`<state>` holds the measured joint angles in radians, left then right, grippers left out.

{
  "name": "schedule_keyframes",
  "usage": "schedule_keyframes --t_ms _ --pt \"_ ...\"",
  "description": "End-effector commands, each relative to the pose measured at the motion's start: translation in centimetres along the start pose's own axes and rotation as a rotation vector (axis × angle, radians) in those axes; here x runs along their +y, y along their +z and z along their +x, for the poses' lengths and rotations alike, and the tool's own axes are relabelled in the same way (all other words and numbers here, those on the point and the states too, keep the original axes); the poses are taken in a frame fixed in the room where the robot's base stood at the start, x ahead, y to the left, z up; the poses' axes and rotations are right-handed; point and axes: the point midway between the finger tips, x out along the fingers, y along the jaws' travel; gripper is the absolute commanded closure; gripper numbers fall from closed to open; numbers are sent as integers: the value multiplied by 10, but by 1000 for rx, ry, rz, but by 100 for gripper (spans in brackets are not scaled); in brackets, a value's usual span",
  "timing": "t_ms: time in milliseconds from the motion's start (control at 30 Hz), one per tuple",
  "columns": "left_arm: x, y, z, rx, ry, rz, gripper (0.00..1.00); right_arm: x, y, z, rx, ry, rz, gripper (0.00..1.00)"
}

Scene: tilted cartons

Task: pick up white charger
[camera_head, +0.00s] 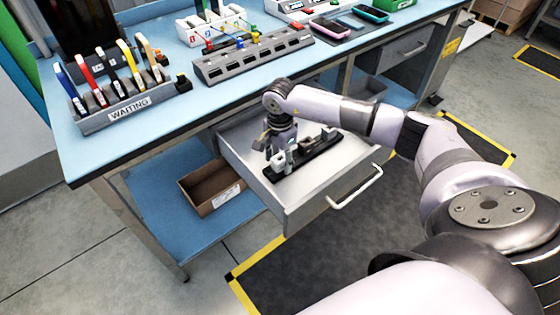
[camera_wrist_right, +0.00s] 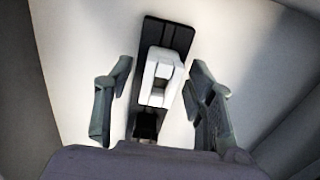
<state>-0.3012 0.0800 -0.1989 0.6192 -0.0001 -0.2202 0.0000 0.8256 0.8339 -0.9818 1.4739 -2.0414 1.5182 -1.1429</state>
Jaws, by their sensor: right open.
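A white charger (camera_wrist_right: 153,97) stands on a narrow black holder (camera_wrist_right: 183,37) in the right wrist view. It lies between the two fingers of my right gripper (camera_wrist_right: 161,72), with a gap on both sides. In the head view the right gripper (camera_head: 273,146) points down into the open drawer, over the left end of the black holder (camera_head: 303,164). A white charger (camera_head: 279,162) shows just below its fingers there. The right gripper is open and empty. My left gripper is not in view.
The open drawer (camera_head: 232,151) has a light floor and a front handle (camera_head: 356,188). The blue tabletop (camera_head: 160,128) above holds a grey "WAITING" rack (camera_head: 127,112) and a grey socket strip (camera_head: 254,58). A cardboard box (camera_head: 212,187) sits on the lower shelf.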

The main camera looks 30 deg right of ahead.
Motion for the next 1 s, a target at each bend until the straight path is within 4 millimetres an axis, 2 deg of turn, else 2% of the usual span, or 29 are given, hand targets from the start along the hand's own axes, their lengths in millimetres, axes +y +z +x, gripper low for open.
schedule_keyframes --t_ms 233,1000 --pt "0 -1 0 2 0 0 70 0 0 1 0 -1 0 51" --pt "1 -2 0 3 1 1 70 0 0 1 0 -1 0 100"
